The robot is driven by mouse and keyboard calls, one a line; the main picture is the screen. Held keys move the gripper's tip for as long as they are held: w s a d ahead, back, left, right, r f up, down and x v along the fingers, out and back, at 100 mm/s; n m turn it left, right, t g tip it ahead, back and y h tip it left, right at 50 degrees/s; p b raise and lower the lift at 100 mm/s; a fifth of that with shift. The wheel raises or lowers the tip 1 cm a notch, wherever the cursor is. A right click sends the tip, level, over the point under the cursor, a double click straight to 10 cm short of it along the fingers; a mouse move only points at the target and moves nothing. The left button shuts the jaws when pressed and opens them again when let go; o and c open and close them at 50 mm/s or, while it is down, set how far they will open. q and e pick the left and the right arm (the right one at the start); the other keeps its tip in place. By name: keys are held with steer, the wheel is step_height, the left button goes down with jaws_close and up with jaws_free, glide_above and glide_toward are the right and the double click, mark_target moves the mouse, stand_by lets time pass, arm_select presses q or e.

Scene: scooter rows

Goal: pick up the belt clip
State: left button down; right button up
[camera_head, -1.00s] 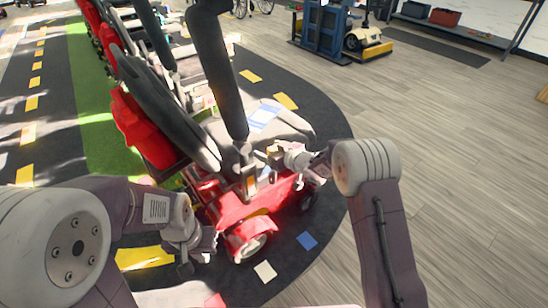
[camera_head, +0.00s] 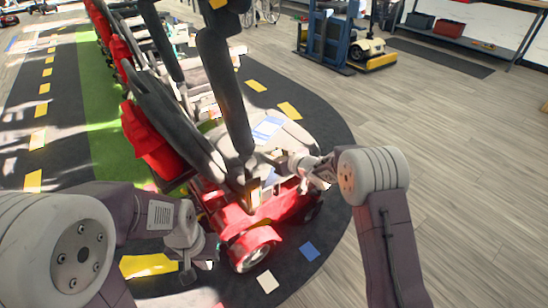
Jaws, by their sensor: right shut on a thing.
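My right gripper (camera_head: 280,162) reaches in from the right over the front of the red scooter (camera_head: 262,213). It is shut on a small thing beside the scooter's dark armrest. This seems to be the belt clip, but it is too small and covered to make out its shape. A small brown and yellowish piece (camera_head: 254,194) shows at the armrest's end, just left of and below the gripper. I cannot tell if it is part of the clip. My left gripper (camera_head: 198,266) hangs low at the scooter's left side, apart from the right one, and its jaw opening is unclear.
The scooter's grey seat (camera_head: 285,140) carries a blue and white card (camera_head: 268,128). More scooters stand in a row behind, with red seat packs (camera_head: 150,142). A blue frame (camera_head: 326,45) and a shelf with bins (camera_head: 450,28) stand at the back. The wooden floor at right is clear.

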steer(key=s+d+r+p, duration=0.4)
steer(key=s+d+r, duration=0.2)
steer(key=d, duration=0.4)
steer(key=shift+r, duration=0.6)
